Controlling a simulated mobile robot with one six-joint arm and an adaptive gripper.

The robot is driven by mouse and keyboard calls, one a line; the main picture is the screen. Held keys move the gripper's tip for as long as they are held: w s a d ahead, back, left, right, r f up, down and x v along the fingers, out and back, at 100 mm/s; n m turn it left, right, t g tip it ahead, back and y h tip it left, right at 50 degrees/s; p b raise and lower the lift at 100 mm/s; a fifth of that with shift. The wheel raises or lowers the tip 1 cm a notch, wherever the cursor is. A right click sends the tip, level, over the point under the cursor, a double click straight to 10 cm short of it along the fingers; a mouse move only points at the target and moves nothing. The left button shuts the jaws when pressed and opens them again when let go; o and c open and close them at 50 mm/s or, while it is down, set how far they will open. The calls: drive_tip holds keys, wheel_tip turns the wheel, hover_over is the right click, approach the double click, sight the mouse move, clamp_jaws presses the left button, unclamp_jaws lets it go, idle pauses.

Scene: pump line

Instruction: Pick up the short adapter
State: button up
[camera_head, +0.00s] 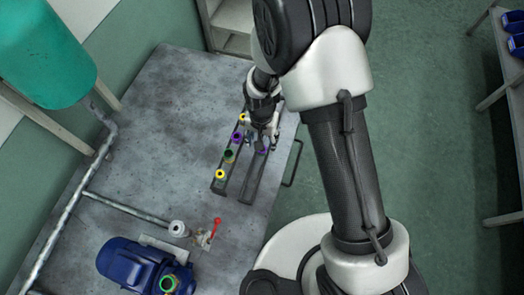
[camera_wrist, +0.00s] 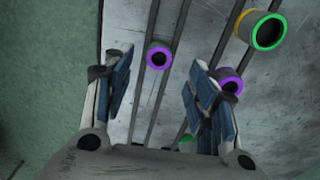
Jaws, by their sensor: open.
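My gripper (camera_head: 262,139) is open above the dark rack on the grey bench. In the wrist view, my gripper (camera_wrist: 160,88) has its two blue-padded fingers wide apart. A small purple-ringed adapter (camera_wrist: 158,57) stands in a rail slot and shows in the gap between the fingers, a little beyond their tips; nothing is held. In the head view a purple piece (camera_head: 264,149) shows just below the fingers, partly hidden by them. Adapter lengths are hard to judge from above, and no label marks the short one.
The left rail row holds a yellow-topped adapter (camera_head: 242,118), a purple one (camera_head: 237,135), a green one (camera_head: 229,155) and another yellow one (camera_head: 220,174), close beside the gripper. A red-handled valve (camera_head: 215,228) and blue pump (camera_head: 140,268) stand nearer. The bench left of the rack is clear.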

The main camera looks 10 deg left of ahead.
wheel_tip(320, 180, down, 6)
drive_tip(key=shift+w+r+b, duration=0.1)
drive_tip(key=shift+r+b, duration=0.05)
drive_tip(key=shift+b, duration=0.85)
drive_tip(key=shift+r, duration=0.1)
drive_tip(key=c, duration=1.1)
